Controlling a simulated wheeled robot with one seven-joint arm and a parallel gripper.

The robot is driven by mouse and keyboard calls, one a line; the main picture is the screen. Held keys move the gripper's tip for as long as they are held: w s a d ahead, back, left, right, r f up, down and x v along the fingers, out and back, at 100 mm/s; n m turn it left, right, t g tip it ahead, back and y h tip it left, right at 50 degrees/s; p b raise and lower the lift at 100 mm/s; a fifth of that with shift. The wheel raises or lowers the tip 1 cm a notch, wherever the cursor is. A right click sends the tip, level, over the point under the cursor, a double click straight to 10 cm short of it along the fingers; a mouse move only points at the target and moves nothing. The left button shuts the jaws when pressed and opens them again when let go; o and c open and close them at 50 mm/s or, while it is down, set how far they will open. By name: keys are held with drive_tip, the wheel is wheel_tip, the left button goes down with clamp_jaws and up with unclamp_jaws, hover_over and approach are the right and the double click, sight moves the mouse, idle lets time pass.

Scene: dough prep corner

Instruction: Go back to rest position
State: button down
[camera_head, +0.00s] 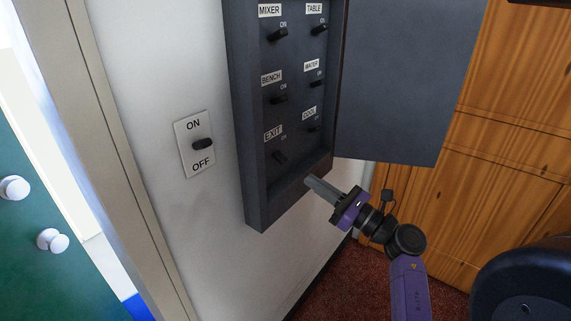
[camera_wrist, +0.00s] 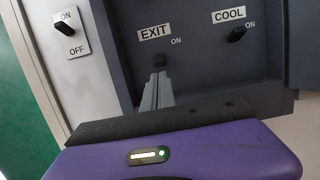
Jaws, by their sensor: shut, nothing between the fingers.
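My gripper (camera_head: 312,184) is shut and empty. In the head view its fingertips are near the lower edge of the open grey switch panel (camera_head: 290,190), below the EXIT switch (camera_head: 279,156). In the wrist view my gripper (camera_wrist: 158,82) points toward the EXIT switch (camera_wrist: 159,60), just below it in the picture. I cannot tell whether the fingertips touch the panel. My purple arm reaches up from the lower right in the head view.
Other labelled switches include MIXER (camera_head: 278,34), BENCH (camera_head: 279,98) and COOL (camera_head: 313,128). The panel door (camera_head: 395,85) hangs open to the right. An ON/OFF wall switch (camera_head: 202,145) is left of the panel. A green door (camera_head: 40,215) stands far left, wooden boards (camera_head: 510,150) right.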

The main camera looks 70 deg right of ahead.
idle(0.6)
drive_tip(key=s+a+r+m+t+h, duration=0.2)
drive_tip(key=a+r+m+h, duration=0.3)
drive_tip(key=m, duration=0.9)
drive_tip(key=s+a+f+m+g, duration=0.1)
drive_tip(key=a+f+m+g, duration=0.15)
drive_tip(key=a+m, duration=0.6)
drive_tip(key=a+f+m+g, duration=0.1)
drive_tip(key=a+f+m, duration=0.3)
drive_tip(key=a+m, duration=0.45)
drive_tip(key=s+a+f+g+y, duration=0.1)
drive_tip(key=s+a+f+y, duration=0.1)
drive_tip(key=a, duration=0.3)
drive_tip(key=s+a+f+m+g+y, duration=0.1)
drive_tip(key=s+a+f+y, duration=0.1)
drive_tip(key=s+a+y, duration=0.2)
drive_tip(key=s+a+f+m+g+y, duration=0.1)
drive_tip(key=s+a+f+g+y, duration=0.1)
drive_tip(key=a, duration=0.5)
drive_tip(key=shift+s+f+y, duration=0.55)
drive_tip(key=shift+s+y, duration=0.25)
drive_tip(key=shift+s, duration=0.3)
